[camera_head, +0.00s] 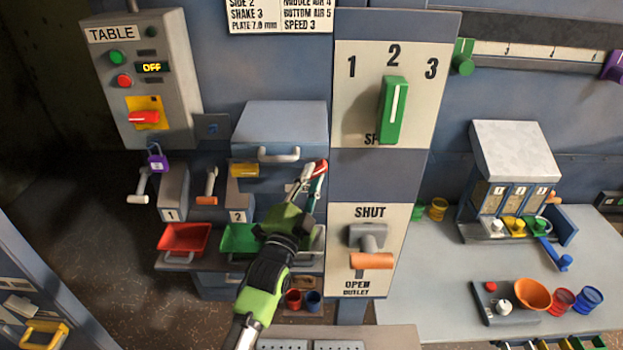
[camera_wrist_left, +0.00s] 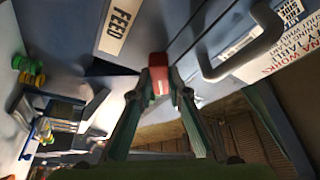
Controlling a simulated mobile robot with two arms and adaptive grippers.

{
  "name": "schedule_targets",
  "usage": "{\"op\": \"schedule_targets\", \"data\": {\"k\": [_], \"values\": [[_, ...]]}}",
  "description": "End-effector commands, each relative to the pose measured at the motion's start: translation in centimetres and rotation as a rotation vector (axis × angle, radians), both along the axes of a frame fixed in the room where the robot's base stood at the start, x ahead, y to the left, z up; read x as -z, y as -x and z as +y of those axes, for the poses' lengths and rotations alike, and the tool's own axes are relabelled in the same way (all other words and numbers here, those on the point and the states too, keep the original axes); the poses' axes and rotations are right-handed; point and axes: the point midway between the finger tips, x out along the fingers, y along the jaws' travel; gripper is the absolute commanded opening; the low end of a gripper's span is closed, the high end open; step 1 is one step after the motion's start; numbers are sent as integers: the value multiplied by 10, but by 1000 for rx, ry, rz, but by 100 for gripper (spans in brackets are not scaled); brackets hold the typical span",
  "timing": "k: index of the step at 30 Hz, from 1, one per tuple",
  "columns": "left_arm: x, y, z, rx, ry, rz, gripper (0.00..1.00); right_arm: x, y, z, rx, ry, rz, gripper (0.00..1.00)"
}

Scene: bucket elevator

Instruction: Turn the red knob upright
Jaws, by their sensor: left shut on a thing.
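A red knob (camera_head: 144,117) lies across a yellow plate on the grey TABLE box, at upper left in the head view. A second red piece (camera_head: 322,166) shows at the fingertips of my left gripper (camera_head: 312,181), beside the blue column. In the left wrist view this red piece (camera_wrist_left: 158,76) sits between the fingertips of my left gripper (camera_wrist_left: 160,88), which is shut on it, near a FEED label (camera_wrist_left: 121,25). Its tilt and mounting are mostly hidden, so I cannot tell which knob the task names. My right gripper is not in view.
A drawer handle (camera_head: 279,154) is close to the left of my left gripper. A green selector (camera_head: 393,110) and an orange-handled outlet lever (camera_head: 371,261) are on the column. Red (camera_head: 185,238) and green (camera_head: 240,238) trays lie below. The bench at right holds cups and a bowl (camera_head: 533,294).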

Motion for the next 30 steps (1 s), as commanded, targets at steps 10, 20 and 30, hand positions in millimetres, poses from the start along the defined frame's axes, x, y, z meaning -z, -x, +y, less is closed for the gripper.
{"op": "schedule_targets", "data": {"k": [10, 20, 30], "values": [[1, 0, 0, 0, -1, 1, 33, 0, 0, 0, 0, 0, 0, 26], [8, 23, 8, 0, -1, 3, 33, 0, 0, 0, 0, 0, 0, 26], [23, 86, 29, 0, -3, 4, 33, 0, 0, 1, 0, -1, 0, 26]]}}
